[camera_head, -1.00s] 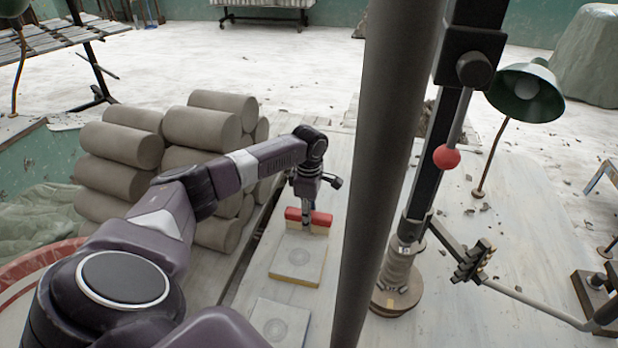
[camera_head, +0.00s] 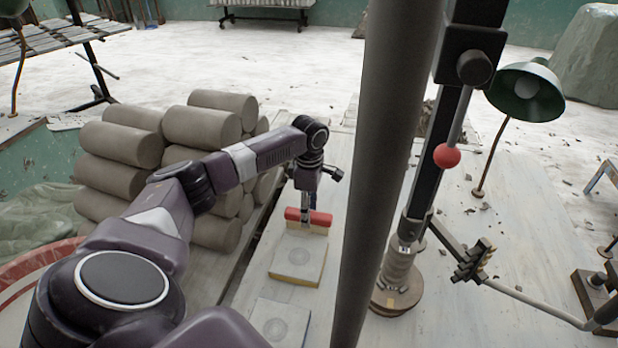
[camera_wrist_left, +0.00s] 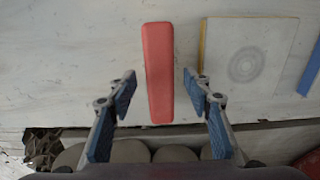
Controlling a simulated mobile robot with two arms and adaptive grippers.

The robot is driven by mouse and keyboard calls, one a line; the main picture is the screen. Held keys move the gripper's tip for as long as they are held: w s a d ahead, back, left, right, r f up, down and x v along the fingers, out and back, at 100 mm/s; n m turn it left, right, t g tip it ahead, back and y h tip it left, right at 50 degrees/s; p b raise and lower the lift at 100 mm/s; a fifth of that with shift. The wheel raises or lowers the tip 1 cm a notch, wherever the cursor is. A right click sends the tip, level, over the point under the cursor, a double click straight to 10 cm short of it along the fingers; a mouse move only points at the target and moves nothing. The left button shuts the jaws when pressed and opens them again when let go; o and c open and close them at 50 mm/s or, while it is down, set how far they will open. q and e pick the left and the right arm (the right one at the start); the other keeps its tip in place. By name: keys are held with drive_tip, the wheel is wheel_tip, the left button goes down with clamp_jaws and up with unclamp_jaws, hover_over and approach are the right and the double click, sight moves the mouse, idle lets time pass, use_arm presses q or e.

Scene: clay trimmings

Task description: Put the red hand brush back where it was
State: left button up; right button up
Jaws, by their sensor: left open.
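The red hand brush (camera_head: 296,213), with pale bristles below, rests on the pale work table (camera_head: 245,293) just behind a square tile with a round mark (camera_head: 297,260). My left gripper (camera_head: 306,206) points down over the brush and partly hides it. In the left wrist view the long red back of the brush (camera_wrist_left: 158,95) lies between the open fingers of my left gripper (camera_wrist_left: 160,77), with a gap on each side. My right gripper is not in view.
A second marked tile (camera_head: 281,320) lies in front. Stacked grey clay rolls (camera_head: 205,127) stand left of the brush. A thick dark post (camera_head: 385,150) and a stand with a red ball (camera_head: 446,156) rise to the right, beside a green lamp (camera_head: 527,90).

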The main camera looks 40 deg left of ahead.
use_arm(q)
wheel_tip(320, 180, up, 10)
drive_tip(key=shift+b, duration=0.45)
drive_tip(key=shift+f, duration=0.2)
